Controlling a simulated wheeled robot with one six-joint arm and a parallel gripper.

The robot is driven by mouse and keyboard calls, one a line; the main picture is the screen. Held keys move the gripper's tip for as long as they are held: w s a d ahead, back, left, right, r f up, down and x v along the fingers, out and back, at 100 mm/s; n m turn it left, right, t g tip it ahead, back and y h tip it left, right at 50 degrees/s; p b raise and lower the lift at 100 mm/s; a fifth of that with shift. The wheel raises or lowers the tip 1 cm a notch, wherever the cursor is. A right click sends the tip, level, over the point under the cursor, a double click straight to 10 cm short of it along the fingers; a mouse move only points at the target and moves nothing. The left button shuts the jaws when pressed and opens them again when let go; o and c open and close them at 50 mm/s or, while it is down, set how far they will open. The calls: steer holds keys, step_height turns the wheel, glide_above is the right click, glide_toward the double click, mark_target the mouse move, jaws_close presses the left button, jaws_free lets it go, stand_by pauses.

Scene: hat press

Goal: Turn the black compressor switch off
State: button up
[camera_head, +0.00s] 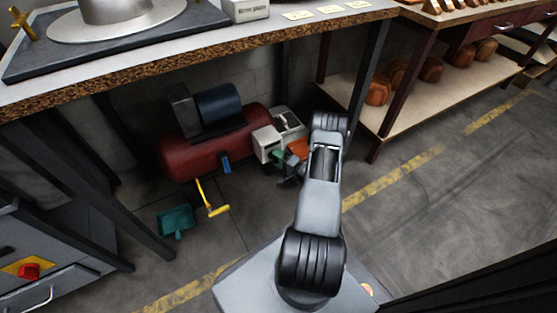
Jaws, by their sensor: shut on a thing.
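The compressor (215,150) stands on the floor under the table, against the wall. It has a red tank with a dark blue motor (219,102) on top and a grey block (185,112) at the motor's left. A small blue part (226,164) shows at the tank's front. I cannot make out the black switch for certain. My arm reaches from below toward the right of the compressor.
Pale boxes (266,143) stand right of the tank. A teal dustpan (175,221) and a yellow brush (217,210) are in front. The table (180,68) overhangs the compressor, its dark legs on both sides. Shelves (345,91) stand right; floor there is clear.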

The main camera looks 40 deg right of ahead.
steer(key=shift+m, duration=0.4)
stand_by(0.3)
steer(key=o, duration=0.9)
steer(key=p+v, duration=0.2)
steer(key=v, duration=0.5)
steer(key=p+v, duration=0.1)
steer(key=v, duration=0.5)
steer(key=shift+s+d+f+p, duration=0.1)
steer(key=shift+s+f+p, duration=0.1)
steer(key=shift+s+p, duration=0.15)
